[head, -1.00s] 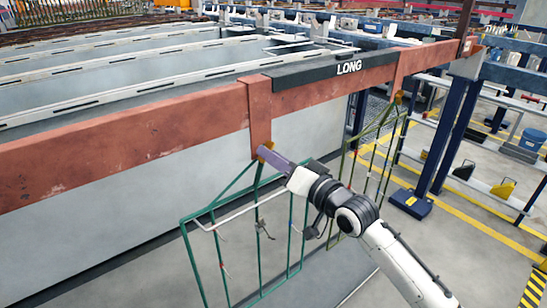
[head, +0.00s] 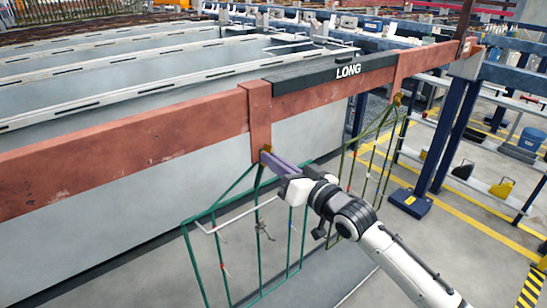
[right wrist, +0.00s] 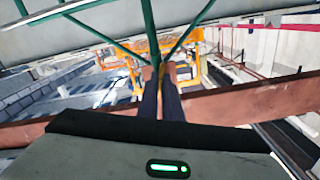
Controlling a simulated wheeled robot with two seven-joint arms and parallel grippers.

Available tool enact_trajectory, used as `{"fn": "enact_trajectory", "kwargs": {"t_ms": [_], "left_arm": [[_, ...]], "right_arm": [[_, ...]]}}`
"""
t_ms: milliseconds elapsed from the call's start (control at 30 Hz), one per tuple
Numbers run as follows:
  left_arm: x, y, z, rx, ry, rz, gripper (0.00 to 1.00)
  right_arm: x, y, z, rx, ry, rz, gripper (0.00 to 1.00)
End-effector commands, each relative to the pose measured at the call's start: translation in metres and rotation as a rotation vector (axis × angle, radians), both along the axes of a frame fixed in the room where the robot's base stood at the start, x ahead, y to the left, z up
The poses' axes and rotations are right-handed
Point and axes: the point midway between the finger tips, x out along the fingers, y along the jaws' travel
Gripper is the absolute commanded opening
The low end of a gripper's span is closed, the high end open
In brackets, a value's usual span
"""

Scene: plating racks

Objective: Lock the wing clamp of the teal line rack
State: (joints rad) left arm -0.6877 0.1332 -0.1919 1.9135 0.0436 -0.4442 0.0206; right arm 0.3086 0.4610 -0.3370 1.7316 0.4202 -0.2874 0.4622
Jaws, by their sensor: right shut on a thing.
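The teal line rack (head: 289,245) hangs from a rust-red bracket on the long beam. Its teal bars also show in the right wrist view (right wrist: 149,18), meeting near the fingertips. A small yellow-brown wing clamp (head: 264,155) sits at the bracket's lower end, at the top of the teal rack. My right gripper (head: 270,160) reaches it from the right, its purple-grey fingers shut on it. In the right wrist view the dark fingers (right wrist: 162,82) run close together, and the part between their tips is mostly hidden. My left gripper is not in view.
The rust-red beam (head: 120,143) with a dark "LONG" plate (head: 335,72) crosses above the racks. A second, olive-green rack (head: 375,165) hangs to the right, behind my right arm. Large grey tanks (head: 100,85) stand behind the beam.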

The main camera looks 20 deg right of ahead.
Motion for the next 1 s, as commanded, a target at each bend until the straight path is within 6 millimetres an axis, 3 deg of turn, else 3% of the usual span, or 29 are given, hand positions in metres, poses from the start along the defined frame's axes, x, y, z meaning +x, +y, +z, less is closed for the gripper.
{"fn": "enact_trajectory", "kwargs": {"t_ms": [500, 1000], "left_arm": [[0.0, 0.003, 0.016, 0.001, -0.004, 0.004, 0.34], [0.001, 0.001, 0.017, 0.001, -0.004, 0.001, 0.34]], "right_arm": [[0.0, -0.001, 0.0, -0.292, -0.106, 0.0, 0.0], [0.0, -0.001, 0.0, -0.337, -0.124, 0.0, 0.0]]}}
